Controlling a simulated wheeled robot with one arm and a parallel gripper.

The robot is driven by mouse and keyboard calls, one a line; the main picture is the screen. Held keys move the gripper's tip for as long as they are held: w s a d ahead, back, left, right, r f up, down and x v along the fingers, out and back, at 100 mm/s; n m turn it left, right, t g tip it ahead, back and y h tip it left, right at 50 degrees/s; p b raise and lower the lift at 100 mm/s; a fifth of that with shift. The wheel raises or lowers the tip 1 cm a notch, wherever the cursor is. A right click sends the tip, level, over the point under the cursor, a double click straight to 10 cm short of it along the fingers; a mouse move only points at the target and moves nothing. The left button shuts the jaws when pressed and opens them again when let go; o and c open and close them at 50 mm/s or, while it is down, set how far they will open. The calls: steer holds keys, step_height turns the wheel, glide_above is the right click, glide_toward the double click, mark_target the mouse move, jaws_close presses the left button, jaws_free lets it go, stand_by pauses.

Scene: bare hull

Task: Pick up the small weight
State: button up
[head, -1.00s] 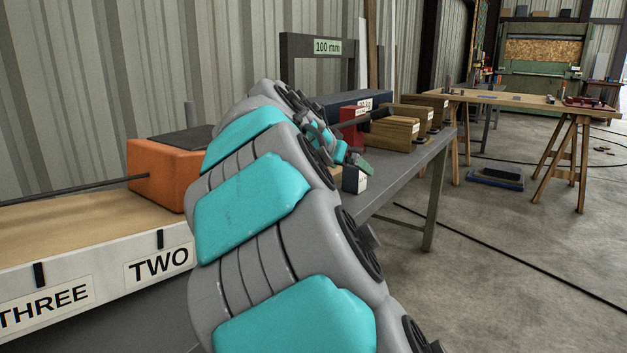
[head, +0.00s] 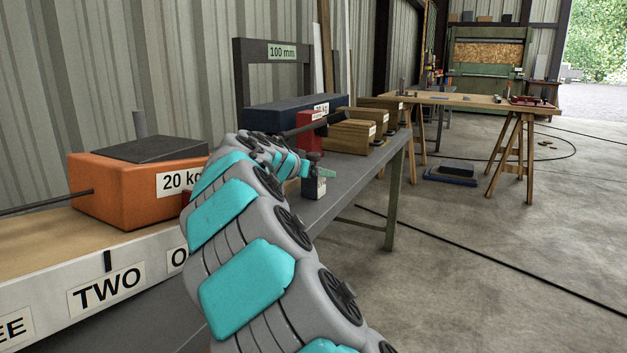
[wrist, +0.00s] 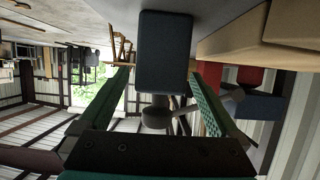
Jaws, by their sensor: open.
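The small weight (head: 314,188) is a dark block with a white label and a knob on top. It stands near the front edge of the grey bench in the head view. My gripper (head: 318,170) is at its upper part, with a green finger beside the knob. In the upside-down wrist view, the weight's dark blue-grey body (wrist: 165,50) and rounded knob (wrist: 156,113) show between the spread green fingers of my gripper (wrist: 165,75). Gaps show on both sides, so the jaws are open. The far side of the weight is hidden.
A red block (head: 310,132), a long dark weight (head: 270,114) and wooden blocks (head: 352,135) stand behind on the grey bench (head: 350,180). An orange 20 kg weight (head: 125,190) sits on the labelled board at left. A trestle table (head: 470,98) stands farther right.

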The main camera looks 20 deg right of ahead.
jaws_close()
stand_by(0.8)
